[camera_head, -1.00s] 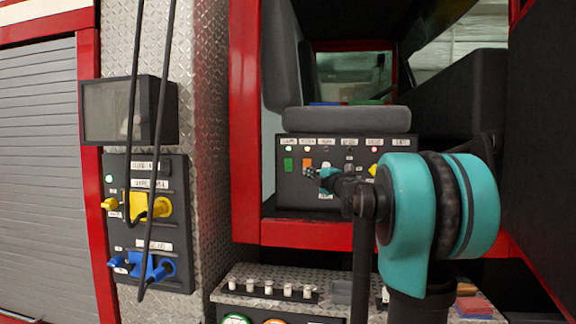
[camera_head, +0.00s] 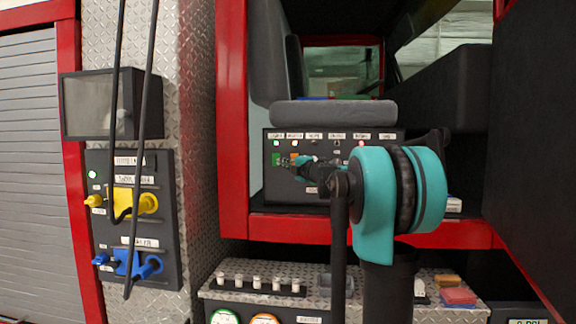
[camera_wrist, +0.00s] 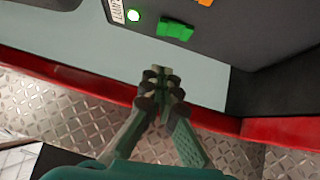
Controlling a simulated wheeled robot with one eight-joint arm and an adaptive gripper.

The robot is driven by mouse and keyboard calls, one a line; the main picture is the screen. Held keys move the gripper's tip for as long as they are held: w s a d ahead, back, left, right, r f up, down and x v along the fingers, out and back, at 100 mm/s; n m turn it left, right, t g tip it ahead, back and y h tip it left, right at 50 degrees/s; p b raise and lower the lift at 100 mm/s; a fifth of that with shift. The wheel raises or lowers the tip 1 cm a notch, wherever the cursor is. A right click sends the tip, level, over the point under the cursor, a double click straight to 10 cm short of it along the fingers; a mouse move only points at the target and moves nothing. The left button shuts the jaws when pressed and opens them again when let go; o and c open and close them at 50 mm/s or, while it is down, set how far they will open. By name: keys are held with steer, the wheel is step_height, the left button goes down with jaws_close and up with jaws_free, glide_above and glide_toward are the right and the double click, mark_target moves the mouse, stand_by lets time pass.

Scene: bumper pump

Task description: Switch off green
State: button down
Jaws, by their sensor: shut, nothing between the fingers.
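The green switch (camera_head: 276,159) sits at the left end of the dark control panel (camera_head: 290,190) in the cab opening. It shows whole in the wrist view (camera_wrist: 176,30), with a lit round green-white light (camera_wrist: 133,15) to its left. My gripper (camera_wrist: 161,74) is shut and empty. In the wrist view its fingertips are below the green switch, with a gap in the picture; I cannot tell the depth. In the head view my gripper (camera_head: 285,162) overlaps the panel just right of the green switch, partly covering the orange switch (camera_head: 294,157).
A grey seat cushion (camera_head: 335,113) overhangs the panel top. The red cab frame (camera_head: 232,120) stands to the left and a red sill runs below. Further left is a panel with yellow (camera_head: 148,204) and blue handles (camera_head: 152,266) and hanging black cables.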

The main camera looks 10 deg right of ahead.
mark_target(273, 156)
steer(key=shift+w+a+r, duration=0.15)
steer(key=shift+w, duration=1.15)
steer(key=shift+w+a+r, duration=0.15)
steer(key=shift+w, duration=1.2)
steer(key=shift+w+a+r, duration=0.15)
steer(key=shift+w, duration=1.15)
steer(key=shift+w+d+r, duration=0.1)
steer(key=shift+w, duration=0.15)
steer(key=shift+s, duration=0.1)
